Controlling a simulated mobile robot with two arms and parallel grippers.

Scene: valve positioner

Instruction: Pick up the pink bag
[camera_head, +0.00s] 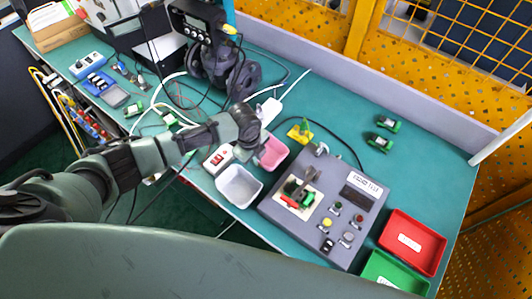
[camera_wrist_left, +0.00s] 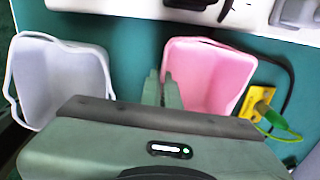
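The pink bag (camera_head: 271,153) looks like an open-topped pink bin on the green table, partly hidden by my left gripper (camera_head: 255,148). It also shows in the left wrist view (camera_wrist_left: 208,72), just ahead and to the right of the fingers. My left gripper's two fingers (camera_wrist_left: 161,88) are close together, by the pink bag's left wall. I cannot tell whether they touch or straddle that wall. My right gripper is in neither view.
A white bin (camera_head: 239,187) stands close on the left of the pink bag. A grey control box (camera_head: 325,207) lies to the right, with a red tray (camera_head: 412,243) and a green tray (camera_head: 394,272) beyond. A yellow-green part (camera_head: 300,132) and a cable lie near the pink bag.

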